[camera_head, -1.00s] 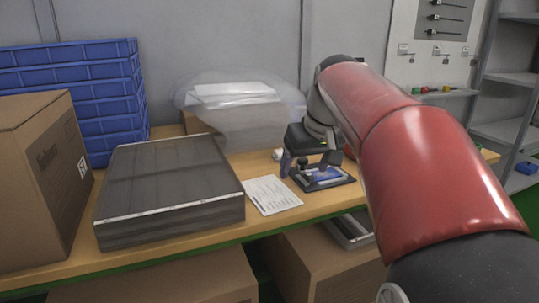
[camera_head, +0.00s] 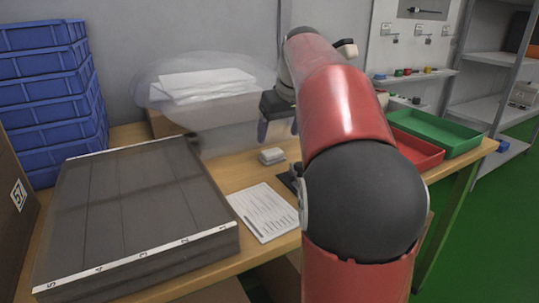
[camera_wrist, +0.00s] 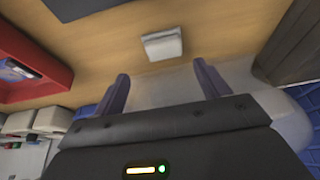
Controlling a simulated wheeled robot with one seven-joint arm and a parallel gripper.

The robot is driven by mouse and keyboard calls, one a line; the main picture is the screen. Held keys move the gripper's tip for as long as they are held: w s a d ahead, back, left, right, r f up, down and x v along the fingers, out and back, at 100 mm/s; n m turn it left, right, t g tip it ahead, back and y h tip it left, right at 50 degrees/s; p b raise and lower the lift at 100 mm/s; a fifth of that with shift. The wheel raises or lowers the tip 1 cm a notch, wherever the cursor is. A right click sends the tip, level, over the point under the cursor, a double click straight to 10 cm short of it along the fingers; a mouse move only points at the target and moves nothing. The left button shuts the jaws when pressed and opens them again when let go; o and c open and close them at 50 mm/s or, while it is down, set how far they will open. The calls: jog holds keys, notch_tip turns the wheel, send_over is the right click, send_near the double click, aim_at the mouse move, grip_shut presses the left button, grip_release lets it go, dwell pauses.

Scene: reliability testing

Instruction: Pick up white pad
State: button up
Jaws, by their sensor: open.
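A small white pad (camera_head: 271,156) lies on the wooden table, right of the clear plastic bag and behind a printed sheet. In the wrist view the white pad (camera_wrist: 162,45) lies ahead of the fingertips, roughly midway between them. My gripper (camera_head: 278,132) is open and empty, held above the table near the pad, not touching it. In the wrist view my gripper (camera_wrist: 160,72) shows two purple-grey fingers spread apart.
The clear bag (camera_head: 215,125) with white sheets stands behind left. A dark slatted box (camera_head: 135,215) and blue crates (camera_head: 50,100) fill the left. A printed sheet (camera_head: 263,212) lies in front. Red (camera_head: 418,150) and green (camera_head: 440,131) trays stand right, beyond my arm.

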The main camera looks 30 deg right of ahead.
aim_at(272, 151)
jog(key=x, duration=0.4)
jog(key=shift+s+a+f+b, duration=0.2)
jog(key=shift+a+f+b, duration=0.15)
jog(key=shift+f, duration=0.15)
jog(key=shift+w+f, duration=0.2)
jog(key=shift+f, duration=0.2)
jog(key=c, duration=1)
jog(key=shift+r+p, duration=1.25)
jog(key=shift+r, duration=8.7)
